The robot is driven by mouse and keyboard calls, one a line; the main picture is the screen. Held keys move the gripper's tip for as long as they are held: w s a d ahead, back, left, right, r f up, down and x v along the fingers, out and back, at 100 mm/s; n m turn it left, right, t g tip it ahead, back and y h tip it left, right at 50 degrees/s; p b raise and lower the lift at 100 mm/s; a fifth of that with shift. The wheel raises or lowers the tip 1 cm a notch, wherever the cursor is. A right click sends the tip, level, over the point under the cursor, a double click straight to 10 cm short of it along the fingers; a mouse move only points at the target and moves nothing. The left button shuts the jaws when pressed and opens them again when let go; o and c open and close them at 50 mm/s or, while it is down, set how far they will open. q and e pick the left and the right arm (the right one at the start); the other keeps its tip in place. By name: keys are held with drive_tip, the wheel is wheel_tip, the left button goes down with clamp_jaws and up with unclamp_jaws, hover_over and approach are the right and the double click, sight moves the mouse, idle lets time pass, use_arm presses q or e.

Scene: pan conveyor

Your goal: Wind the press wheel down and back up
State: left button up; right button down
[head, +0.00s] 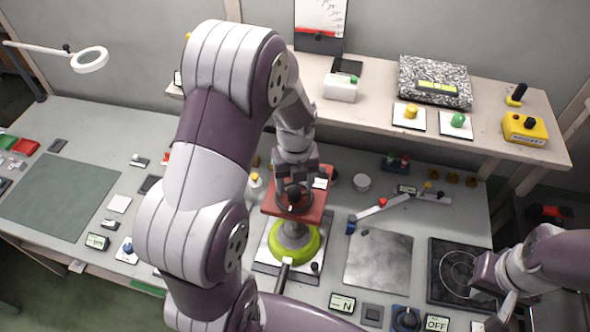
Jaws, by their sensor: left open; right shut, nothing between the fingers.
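The press (318,210) stands in the middle of the bench, with a red top plate, a grey column and a lime-green ring (310,246) around its foot. A dark round wheel (294,203) sits over the red plate, partly covered. My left gripper (296,182) reaches down from above, right over the wheel, with its jaws open. I cannot tell whether its fingers touch the wheel. My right gripper (505,313) is shut and empty at the bottom right, near the dark hob, far from the press.
A display reading N (342,303) and one reading OFF (436,323) sit along the front edge. A grey plate (379,261) and a dark hob (455,272) lie right of the press. A raised shelf (375,120) runs behind.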

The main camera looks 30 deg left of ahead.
sight(295, 190)
use_arm(q)
wheel_tip(295, 190, up, 11)
drive_tip(key=b, duration=0.1)
drive_tip(key=shift+d, duration=0.1)
idle(0.3)
